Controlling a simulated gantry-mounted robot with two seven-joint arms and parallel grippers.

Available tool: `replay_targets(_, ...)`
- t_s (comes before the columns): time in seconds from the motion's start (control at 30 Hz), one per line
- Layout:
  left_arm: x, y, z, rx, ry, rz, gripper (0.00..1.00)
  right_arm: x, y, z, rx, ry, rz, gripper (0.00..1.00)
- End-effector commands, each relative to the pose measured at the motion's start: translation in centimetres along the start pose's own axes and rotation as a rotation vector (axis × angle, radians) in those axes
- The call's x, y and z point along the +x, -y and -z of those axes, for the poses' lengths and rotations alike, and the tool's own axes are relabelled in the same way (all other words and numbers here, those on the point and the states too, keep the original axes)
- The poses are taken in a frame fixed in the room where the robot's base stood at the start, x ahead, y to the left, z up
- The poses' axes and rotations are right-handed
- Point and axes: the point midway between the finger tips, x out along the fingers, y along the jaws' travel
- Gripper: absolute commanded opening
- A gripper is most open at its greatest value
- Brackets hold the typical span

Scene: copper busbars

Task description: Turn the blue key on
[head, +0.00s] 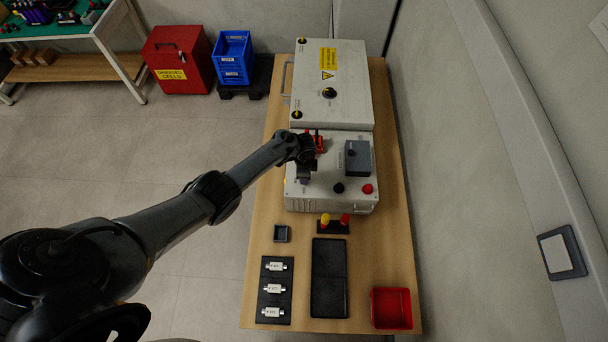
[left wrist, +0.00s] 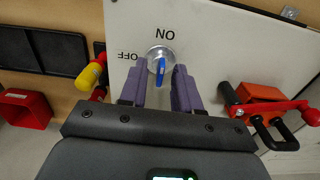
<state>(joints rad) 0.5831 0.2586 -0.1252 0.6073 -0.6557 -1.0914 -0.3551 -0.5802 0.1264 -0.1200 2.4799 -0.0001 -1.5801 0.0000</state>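In the left wrist view the blue key (left wrist: 161,70) sits in a round silver lock (left wrist: 157,53) on a pale panel. The panel reads ON above the lock and OFF to its left, both upside down. The key's exact angle is hard to tell. My left gripper (left wrist: 162,84) is open, with one purple finger on each side of the key and a gap showing to each. In the head view my left gripper (head: 304,179) is over the left part of the grey-white box (head: 320,203); the key is hidden there. My right gripper is not in view.
A red lever (left wrist: 270,107) stands right of the gripper in the wrist view. The box also carries a grey block (head: 357,157), a black knob (head: 338,188) and a red button (head: 368,188). Yellow and red handles (head: 334,224) stand in front; a red bin (head: 391,308) lies nearer.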

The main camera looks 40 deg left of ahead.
Motion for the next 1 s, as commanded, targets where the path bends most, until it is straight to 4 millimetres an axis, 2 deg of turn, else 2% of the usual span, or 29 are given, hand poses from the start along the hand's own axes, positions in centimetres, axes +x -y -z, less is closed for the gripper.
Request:
replay_targets(0.6, -9.1, 0.0, 0.0, 0.000, -0.001, 0.000, 0.32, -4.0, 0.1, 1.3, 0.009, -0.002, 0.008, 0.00)
replay_targets(0.8, -10.4, 0.0, -0.1, 0.000, 0.001, 0.000, 0.32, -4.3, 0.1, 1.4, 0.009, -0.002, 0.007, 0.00)
replay_targets(1.0, -10.5, 0.0, -0.1, -0.001, 0.000, 0.001, 0.32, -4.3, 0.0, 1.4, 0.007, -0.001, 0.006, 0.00)
